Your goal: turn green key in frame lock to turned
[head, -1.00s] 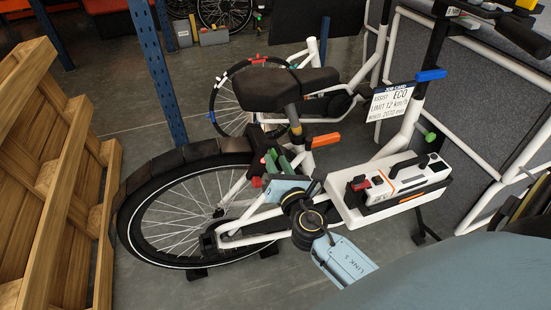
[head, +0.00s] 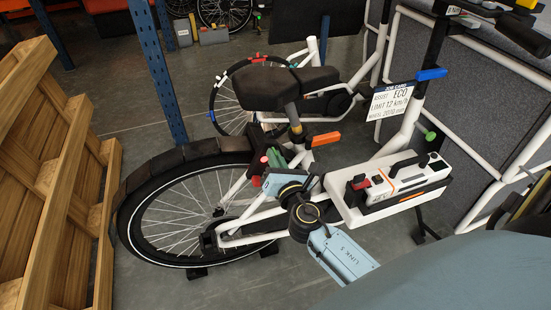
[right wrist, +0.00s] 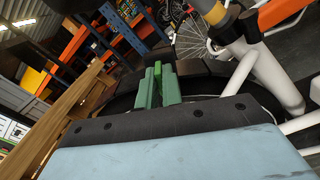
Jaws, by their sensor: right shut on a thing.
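My right gripper (head: 273,158) is at the rear of the white bike (head: 234,236), below the saddle and above the rear wheel. In the right wrist view its two dull green fingers (right wrist: 157,88) are close together, with a brighter green piece, the green key (right wrist: 158,70), between their tips. The gripper is shut on it. The frame lock is mostly hidden behind the gripper and dark parts by the wheel, so I cannot tell how far the key is turned. My left gripper is not in view.
The dark saddle (head: 268,88) and an orange-ended part (head: 326,139) are close to my right gripper. A white battery box (head: 398,180) is right of my forearm. A wooden pallet (head: 60,190) stands left, a blue post (head: 158,75) behind. A grey panel is at right.

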